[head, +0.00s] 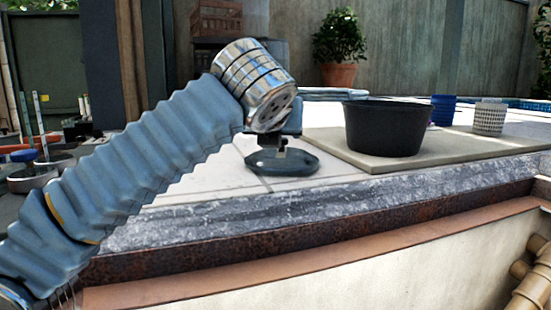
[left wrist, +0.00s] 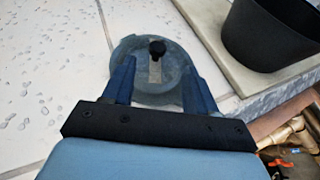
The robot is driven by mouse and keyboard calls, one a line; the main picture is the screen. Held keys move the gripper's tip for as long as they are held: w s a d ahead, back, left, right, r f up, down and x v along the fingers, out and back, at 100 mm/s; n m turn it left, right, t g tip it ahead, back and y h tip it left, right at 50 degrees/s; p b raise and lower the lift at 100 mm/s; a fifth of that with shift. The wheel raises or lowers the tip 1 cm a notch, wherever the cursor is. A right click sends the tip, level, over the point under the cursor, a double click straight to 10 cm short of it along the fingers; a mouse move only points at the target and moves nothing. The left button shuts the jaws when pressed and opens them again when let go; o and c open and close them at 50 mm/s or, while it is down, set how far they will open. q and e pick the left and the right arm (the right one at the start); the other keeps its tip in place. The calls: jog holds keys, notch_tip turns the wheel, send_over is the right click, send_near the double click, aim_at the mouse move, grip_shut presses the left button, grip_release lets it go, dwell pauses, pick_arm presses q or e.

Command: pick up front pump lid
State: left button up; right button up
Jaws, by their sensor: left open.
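The pump lid, a round grey-blue disc, lies flat on the pale paving near the stone edge, in the head view (head: 284,164) and the left wrist view (left wrist: 155,97). A small black knob (left wrist: 157,47) stands at its middle. My left gripper (head: 277,142) points down just above the lid, partly hidden behind my wrist. In the left wrist view the left gripper (left wrist: 158,68) is open, its two blue fingers spread over the lid to either side of the knob's line. Nothing shows between them in their grip. My right gripper is not in view.
A black tub (head: 387,130) stands on a beige slab (head: 340,147) right of the lid. A blue pot (head: 443,109) and a woven pot (head: 489,118) stand farther right. A rusty ledge (head: 300,245) drops into the pit, with brown pipes (head: 530,285) at right.

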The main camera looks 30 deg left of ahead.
aim_at(281, 154)
pick_arm(q)
jog(key=p+x, duration=0.1)
jog(key=x, duration=0.7)
jog(key=shift+a+f, duration=0.1)
jog(key=shift+a, duration=0.05)
jog(key=shift+c, duration=0.4)
grip_shut()
